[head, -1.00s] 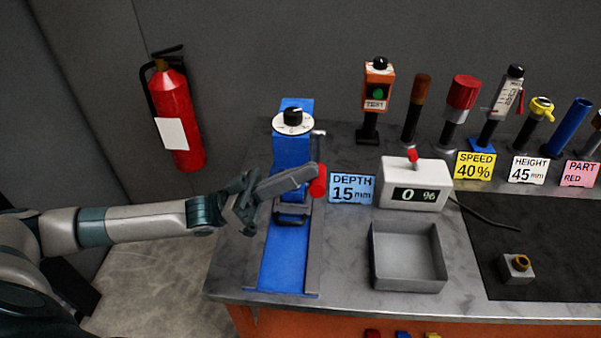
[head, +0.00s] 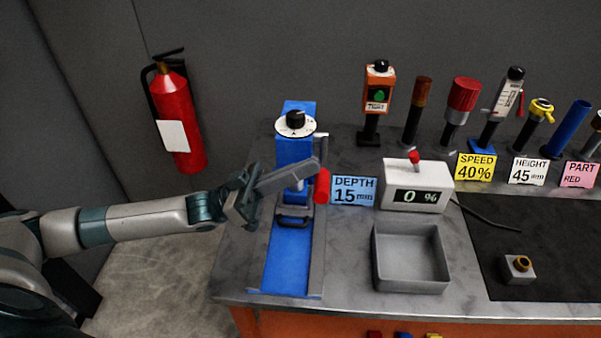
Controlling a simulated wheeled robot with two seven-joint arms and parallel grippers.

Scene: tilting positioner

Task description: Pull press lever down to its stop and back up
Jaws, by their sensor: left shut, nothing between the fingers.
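The blue press (head: 291,152) stands at the left end of the bench, with a white dial and black knob (head: 295,121) on top. Its lever ends in a red knob (head: 322,186) on the press's right side. My left gripper (head: 316,164) reaches in from the left across the front of the press. Its fingers are shut and empty, with the tips just above and left of the red knob. I cannot tell whether they touch it. The fingers hide part of the press and lever. My right gripper is not in view.
A blue DEPTH 15 mm card (head: 353,190), a display box reading 0 % (head: 416,174) and a grey tray (head: 379,262) stand right of the press. Several handled tools line the back. A red extinguisher (head: 178,110) hangs on the wall at left.

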